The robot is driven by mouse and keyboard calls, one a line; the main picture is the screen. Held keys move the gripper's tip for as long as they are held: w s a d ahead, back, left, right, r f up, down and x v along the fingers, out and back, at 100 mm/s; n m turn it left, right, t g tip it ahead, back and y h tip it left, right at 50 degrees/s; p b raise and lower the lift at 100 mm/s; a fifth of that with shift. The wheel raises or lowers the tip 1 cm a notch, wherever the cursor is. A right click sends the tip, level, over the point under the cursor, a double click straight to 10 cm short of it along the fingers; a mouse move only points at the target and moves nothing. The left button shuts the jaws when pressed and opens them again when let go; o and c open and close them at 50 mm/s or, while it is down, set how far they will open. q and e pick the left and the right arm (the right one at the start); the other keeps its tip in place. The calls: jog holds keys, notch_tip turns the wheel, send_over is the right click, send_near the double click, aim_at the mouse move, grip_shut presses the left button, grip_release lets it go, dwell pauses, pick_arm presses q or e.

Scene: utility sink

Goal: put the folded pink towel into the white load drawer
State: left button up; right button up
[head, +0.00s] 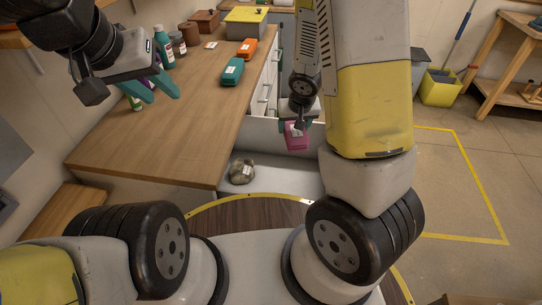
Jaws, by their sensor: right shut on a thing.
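The folded pink towel (297,141) has a pale label and hangs below my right gripper (296,127), which is shut on it. The towel is over the open white load drawer (292,181), near its far wall; I cannot tell whether it touches the drawer. The drawer stands out from the counter's right side, and my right arm hides part of it. My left gripper (160,87), with teal fingers, is over the left part of the wooden counter. Its fingers are apart and hold nothing that I can see.
A roundish greenish-grey object (242,171) lies in the near left part of the drawer. The wooden counter (180,130) carries a teal case (233,71), an orange case (247,47) and several bottles near the wall. The counter's middle is clear.

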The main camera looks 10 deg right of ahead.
jog(key=shift+w+d+f, duration=0.2)
jog(key=shift+w, duration=0.15)
jog(key=shift+f+m, duration=0.2)
jog(key=shift+m, duration=0.4)
jog(key=shift+w+d+f+m+h, duration=0.25)
jog(key=shift+f+m+h, duration=0.25)
jog(key=shift+m, duration=0.1)
notch_tip(320, 180, down, 4)
jog(key=m+g+h, duration=0.1)
jog(key=m+h, duration=0.1)
jog(key=m, duration=0.4)
jog(key=m+g+h, duration=0.1)
jog(key=m+g, duration=0.4)
jog(key=m, duration=0.8)
send_over(291, 189)
jog(key=a, duration=0.1)
notch_tip(291, 189, down, 12)
notch_tip(291, 189, down, 5)
jog(key=shift+w+a+f, duration=0.1)
jog(key=shift+a+f, duration=0.05)
jog(key=shift+f, duration=2.15)
jog(key=shift+f, duration=0.15)
